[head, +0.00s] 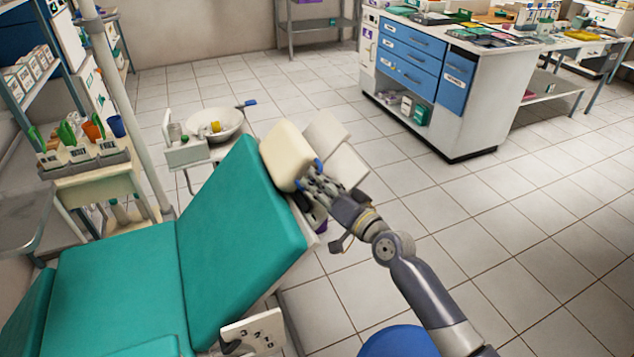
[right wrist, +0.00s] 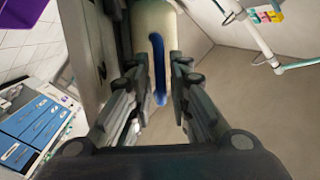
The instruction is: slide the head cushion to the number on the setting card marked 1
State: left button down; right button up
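The cream head cushion (head: 283,156) is at the top of the green dental chair's backrest (head: 240,205). Blue parts show on its right side. My right gripper (head: 312,180) is at that side. In the right wrist view, its two fingers (right wrist: 158,95) stand apart on either side of a blue handle (right wrist: 158,65) on the cushion (right wrist: 155,22), with gaps visible. A white card (head: 253,334) with black numbers is low on the chair's side; the digits are small and partly hard to read. No number scale is visible beside the cushion. My left gripper is out of view.
Pale panels (head: 335,150) stand just behind the cushion. A white bowl (head: 214,124) is on a small stand left of the cushion. A cabinet with blue drawers (head: 412,55) is farther back right.

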jog(key=shift+w+a, duration=0.1)
jog(key=shift+w, duration=0.05)
jog(key=shift+c, duration=0.3)
grip_shut()
jog(key=shift+w+d+r, duration=0.25)
jog(key=shift+d+r, duration=0.35)
jog(key=shift+r, duration=0.05)
jog(key=shift+w+d+r, duration=0.2)
jog(key=shift+d+r, duration=0.4)
jog(key=shift+w+d+r, duration=0.25)
jog(key=shift+d+r, duration=0.35)
jog(key=shift+r, duration=0.05)
jog(key=shift+o, duration=0.3)
grip_release()
jog(key=shift+f, duration=0.1)
jog(key=shift+s, duration=0.1)
